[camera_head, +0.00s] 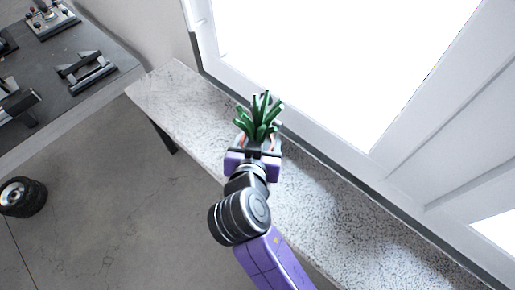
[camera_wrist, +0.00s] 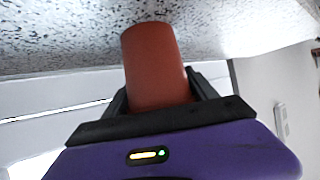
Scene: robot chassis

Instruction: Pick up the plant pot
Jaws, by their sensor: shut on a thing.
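The plant pot (camera_wrist: 156,65) is a reddish-brown, tapered pot. In the wrist view it sits between the two dark fingers of my gripper (camera_wrist: 160,93), which are shut on it. In the head view the green spiky leaves of its plant (camera_head: 260,118) rise just beyond my gripper (camera_head: 255,150). There the pot is mostly hidden behind the gripper, with only a thin reddish edge showing. The pot is over the speckled stone ledge (camera_head: 340,215); I cannot tell whether its base touches the ledge.
A bright window with a white frame (camera_head: 300,140) runs along the ledge's far side. A dark table (camera_head: 75,65) with metal equipment stands at the upper left. A black round object (camera_head: 22,196) is at the left. Grey floor (camera_head: 120,220) lies open below the ledge.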

